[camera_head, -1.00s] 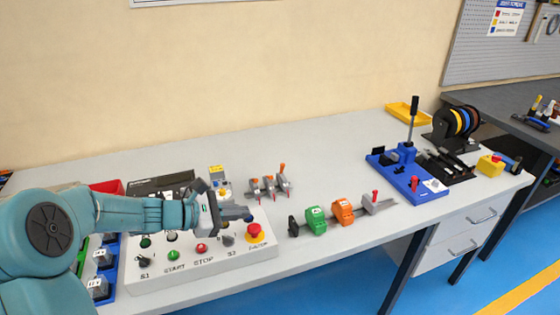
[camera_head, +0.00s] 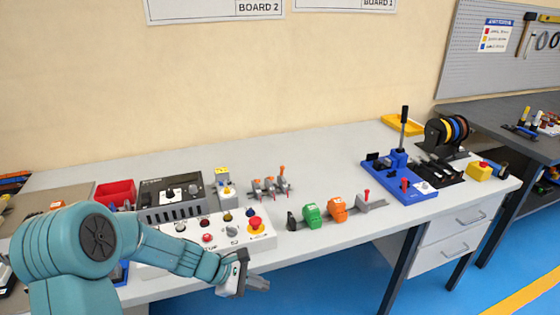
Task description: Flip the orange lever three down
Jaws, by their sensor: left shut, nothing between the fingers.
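A row of three small orange-tipped levers on grey bases stands on the table behind the control panel. The rightmost lever (camera_head: 282,171) stands up higher than the other two. The middle lever (camera_head: 269,182) and the left lever (camera_head: 257,182) look lower, with their exact tilt too small to tell. My left gripper (camera_head: 257,284) is shut and empty, low at the table's front edge, well in front of the levers and apart from them. My right gripper is not in view.
A white control panel (camera_head: 262,241) with a red mushroom button (camera_head: 255,223) lies between my left arm and the levers. A green clamp-like block (camera_head: 312,215) and an orange one (camera_head: 338,209) stand to the right. The table's back middle is clear.

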